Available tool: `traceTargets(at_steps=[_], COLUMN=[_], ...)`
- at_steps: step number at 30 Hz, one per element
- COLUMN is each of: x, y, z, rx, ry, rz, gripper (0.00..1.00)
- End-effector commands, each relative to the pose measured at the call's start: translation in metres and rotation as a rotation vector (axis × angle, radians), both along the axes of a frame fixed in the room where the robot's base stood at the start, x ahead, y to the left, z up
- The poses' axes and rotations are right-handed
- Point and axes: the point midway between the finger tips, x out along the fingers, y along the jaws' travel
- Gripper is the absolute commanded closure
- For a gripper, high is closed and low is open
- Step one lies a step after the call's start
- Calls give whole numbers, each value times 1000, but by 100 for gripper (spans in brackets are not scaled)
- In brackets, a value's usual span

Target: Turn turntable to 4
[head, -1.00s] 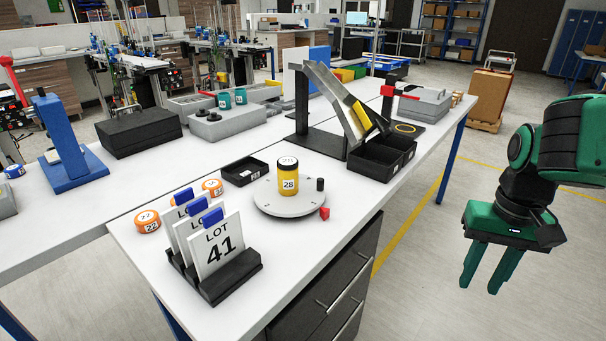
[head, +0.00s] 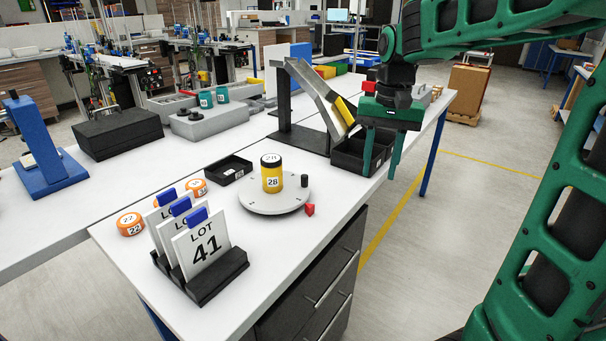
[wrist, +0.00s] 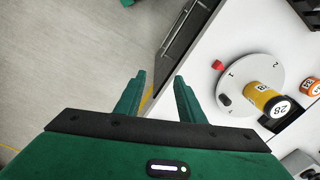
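The round grey turntable (head: 252,205) lies on the front white table and carries a yellow jar (head: 272,179) labelled 28. A small black peg (head: 304,181) stands near its right rim. A red pointer (head: 309,210) sits on the table beside the rim. In the wrist view the turntable (wrist: 262,68) shows numerals 1 and 2; the red pointer (wrist: 218,65) is nearest the 1, and the black peg (wrist: 225,100) is close by. Other numerals are hidden or unreadable. My gripper (head: 380,174) is open and empty, above the table's right edge, right of the turntable; its fingers (wrist: 158,80) are apart.
A rack of LOT cards (head: 215,278) and orange jars (head: 130,223) stand left of the turntable. A small black tray (head: 228,169) lies behind it. The table's front right is clear.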

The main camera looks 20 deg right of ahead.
Motion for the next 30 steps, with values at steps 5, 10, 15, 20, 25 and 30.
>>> traceTargets(at_steps=[5,10,15,20,25,30], x=[87,136,158,161,161,160], y=[54,100,124,128,129,129], z=[13,16,16,8,-16,-48], rx=[-8,-16,-21,-22,-23,-23], ry=[6,7,7,9,10,11], rz=[30,47,55,55,56,57], gripper=[64,64,64,64,64,64])
